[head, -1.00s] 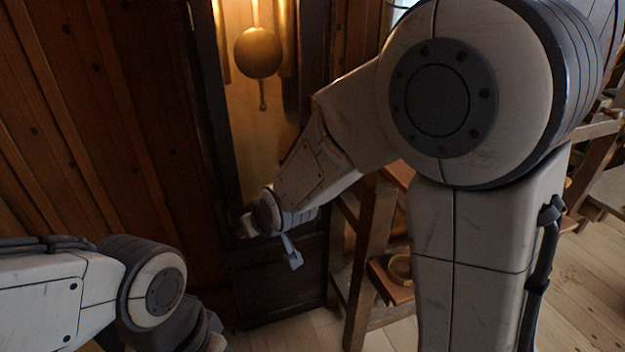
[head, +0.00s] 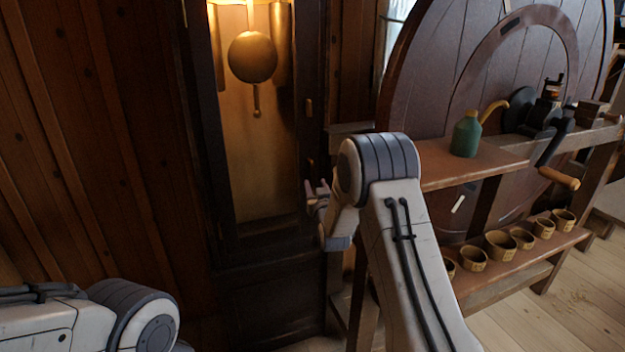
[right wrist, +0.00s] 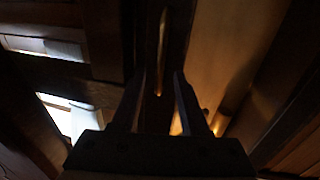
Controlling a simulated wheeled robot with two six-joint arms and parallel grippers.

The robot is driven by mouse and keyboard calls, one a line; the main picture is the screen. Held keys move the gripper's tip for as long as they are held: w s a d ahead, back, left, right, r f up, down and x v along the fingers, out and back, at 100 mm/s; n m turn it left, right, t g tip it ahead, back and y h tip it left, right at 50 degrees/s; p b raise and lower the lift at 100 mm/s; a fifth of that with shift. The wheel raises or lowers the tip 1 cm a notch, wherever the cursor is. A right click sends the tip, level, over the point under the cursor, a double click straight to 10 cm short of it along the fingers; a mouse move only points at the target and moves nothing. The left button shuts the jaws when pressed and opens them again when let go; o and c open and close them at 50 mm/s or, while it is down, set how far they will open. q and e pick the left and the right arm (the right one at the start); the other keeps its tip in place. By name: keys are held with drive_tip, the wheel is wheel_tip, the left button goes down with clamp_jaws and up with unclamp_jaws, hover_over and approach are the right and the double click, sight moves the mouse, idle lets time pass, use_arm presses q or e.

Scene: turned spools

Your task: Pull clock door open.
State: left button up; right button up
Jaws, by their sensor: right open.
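The tall dark clock case (head: 275,290) stands against the wood wall, its gold pendulum (head: 252,57) lit inside. The clock door's dark right stile (head: 312,60) carries a small upright handle (head: 308,107). Whether the door stands slightly ajar, I cannot tell. My right gripper (head: 315,186) is open and empty, just below the handle in the head view and close to the stile. In the right wrist view, a narrow upright bar (right wrist: 161,45), likely the handle, lies ahead of the open fingers (right wrist: 161,85). My left gripper is out of view.
A wooden bench (head: 480,165) stands right of the clock, with a green oil can (head: 466,135) and a hand-cranked device (head: 548,110) on top. Several small tubs (head: 500,244) stand on its lower shelf. A big round wooden disc (head: 440,70) rises behind.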

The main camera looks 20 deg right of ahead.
sight(313, 179)
drive_tip(key=shift+w+d, duration=0.2)
drive_tip(key=shift+w, duration=1.05)
drive_tip(key=shift+w+d, duration=0.2)
drive_tip(key=shift+w, duration=1.05)
clamp_jaws()
